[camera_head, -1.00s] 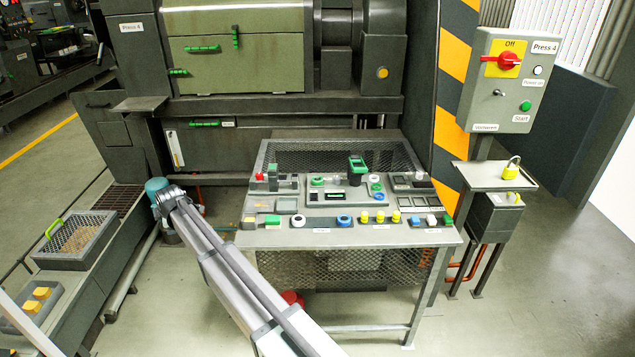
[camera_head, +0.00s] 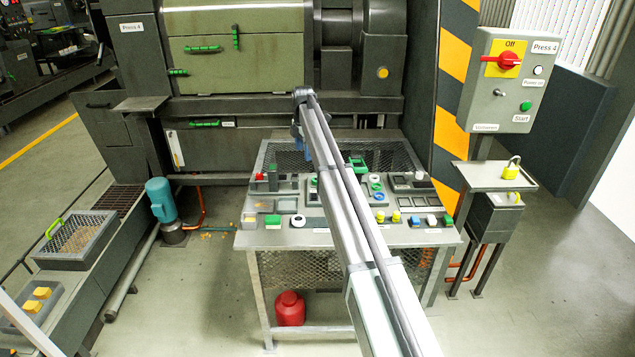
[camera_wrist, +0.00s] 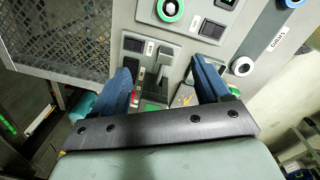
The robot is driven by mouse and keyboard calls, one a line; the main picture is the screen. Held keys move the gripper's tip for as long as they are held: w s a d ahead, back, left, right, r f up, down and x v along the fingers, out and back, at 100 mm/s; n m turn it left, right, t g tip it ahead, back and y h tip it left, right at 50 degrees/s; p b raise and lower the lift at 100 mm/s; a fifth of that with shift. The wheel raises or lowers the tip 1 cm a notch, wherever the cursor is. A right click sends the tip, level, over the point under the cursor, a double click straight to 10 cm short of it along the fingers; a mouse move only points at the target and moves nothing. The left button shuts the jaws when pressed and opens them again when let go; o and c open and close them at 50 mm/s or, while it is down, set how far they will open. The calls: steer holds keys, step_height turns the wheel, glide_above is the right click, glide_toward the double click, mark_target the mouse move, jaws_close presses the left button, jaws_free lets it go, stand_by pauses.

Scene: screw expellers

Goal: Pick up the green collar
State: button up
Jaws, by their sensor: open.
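My gripper (camera_head: 304,148) hangs above the left rear part of the sloped panel table (camera_head: 248,238), partly hidden behind my arm in the head view. In the wrist view its two blue fingers (camera_wrist: 165,78) are spread apart with nothing held between them. A green ring (camera_wrist: 170,9) with a pale centre sits on a grey plate beyond the fingertips at the top of the wrist view. In the head view a green ring (camera_head: 376,178) lies on the panel right of my arm. Another green ring (camera_head: 314,182) is partly covered by my arm. I cannot tell which is the collar.
A mesh guard (camera_wrist: 60,38) stands along the table's back. The press (camera_head: 240,62) is behind it. A red container (camera_head: 290,308) sits below.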

steer(key=d+r, duration=0.1)
steer(key=d, duration=0.4)
steer(key=shift+g, duration=0.3)
steer(key=f, duration=1.3)
steer(key=shift+w+f, duration=0.2)
steer(key=shift+f, duration=0.15)
steer(key=shift+c, duration=0.2)
steer(key=shift+r, duration=0.1)
steer(key=c, duration=1.2)
steer(key=shift+c, duration=0.2)
